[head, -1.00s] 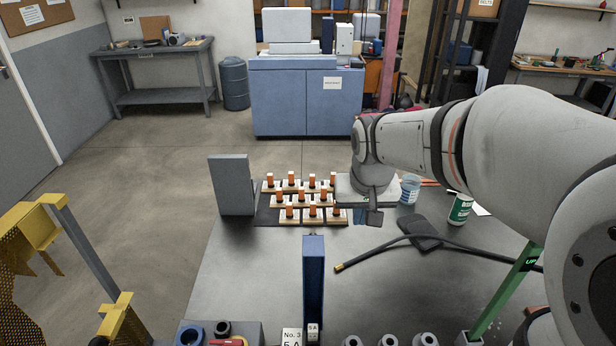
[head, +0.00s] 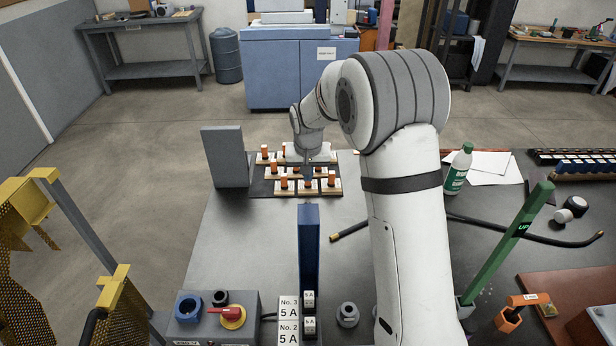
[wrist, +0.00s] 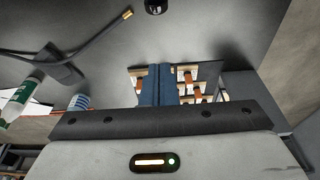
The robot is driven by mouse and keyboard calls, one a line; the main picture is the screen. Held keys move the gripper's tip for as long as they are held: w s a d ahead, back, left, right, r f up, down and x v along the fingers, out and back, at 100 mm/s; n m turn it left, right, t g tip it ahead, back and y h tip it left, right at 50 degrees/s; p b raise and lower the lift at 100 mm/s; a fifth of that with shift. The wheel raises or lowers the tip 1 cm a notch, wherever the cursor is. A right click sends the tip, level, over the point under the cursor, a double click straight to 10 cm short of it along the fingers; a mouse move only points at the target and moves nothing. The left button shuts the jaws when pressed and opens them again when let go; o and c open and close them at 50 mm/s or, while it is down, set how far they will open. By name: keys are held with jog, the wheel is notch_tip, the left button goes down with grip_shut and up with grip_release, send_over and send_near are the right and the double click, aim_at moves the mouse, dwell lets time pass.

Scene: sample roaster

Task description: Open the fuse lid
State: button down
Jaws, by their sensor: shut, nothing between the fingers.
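A dark fuse board (head: 262,187) lies on the grey bench with rows of pale holders and orange fuses (head: 283,181). A grey plate (head: 225,157) stands upright at its left side; it looks like the fuse lid in a raised position, though its hinge cannot be made out. My gripper (head: 308,174) is above the board's middle, to the right of the plate and apart from it. In the wrist view, its blue fingers (wrist: 159,70) are together and empty, hiding part of the board. Whether the fingertips touch a fuse cannot be told.
A blue upright panel (head: 309,240) stands in front of the board. A switch box (head: 215,322) is at the near left. A green and white bottle (head: 458,168), a black hose (head: 350,233) and a green lever (head: 510,240) are to the right. Open bench lies left of the blue panel.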

aim_at(309, 206)
notch_tip(309, 206, down, 6)
jog(key=s+b, duration=0.2)
jog(key=shift+s, duration=0.25)
jog(key=s+r, duration=0.1)
jog(key=s+r+b, duration=0.1)
jog(key=s, duration=0.3)
jog(key=shift+s+a+r+b, duration=0.1)
jog(key=shift+s+r+b, duration=0.05)
jog(key=shift+r+b, duration=0.2)
jog(key=shift+r, duration=0.1)
